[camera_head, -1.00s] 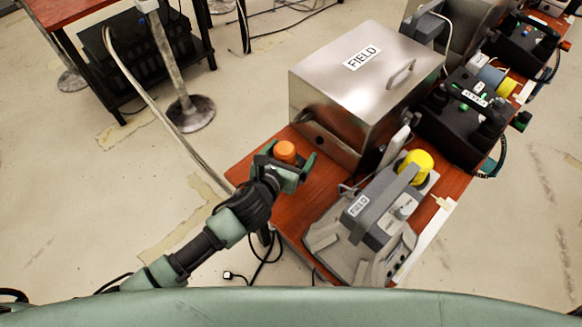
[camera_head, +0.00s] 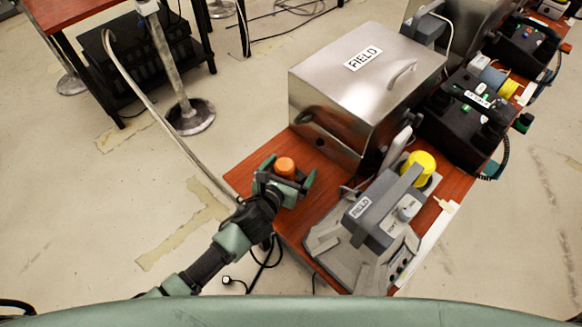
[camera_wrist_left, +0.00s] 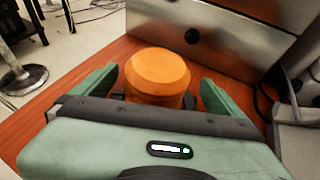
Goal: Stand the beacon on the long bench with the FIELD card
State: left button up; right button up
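The orange beacon (camera_head: 285,167) stands upright at the near left end of the red-brown long bench (camera_head: 318,170). It also shows in the left wrist view (camera_wrist_left: 158,78); its base is hidden by my gripper. My left gripper (camera_head: 286,177) is around it, one finger on each side, with narrow gaps between fingers and beacon, so it looks open. My right gripper is not in view.
A metal post (camera_head: 172,70) stands on the floor at left.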

pick_arm(q)
jog(key=shift+r, duration=0.2)
jog(key=p+v, duration=0.1)
jog(key=v, duration=1.1)
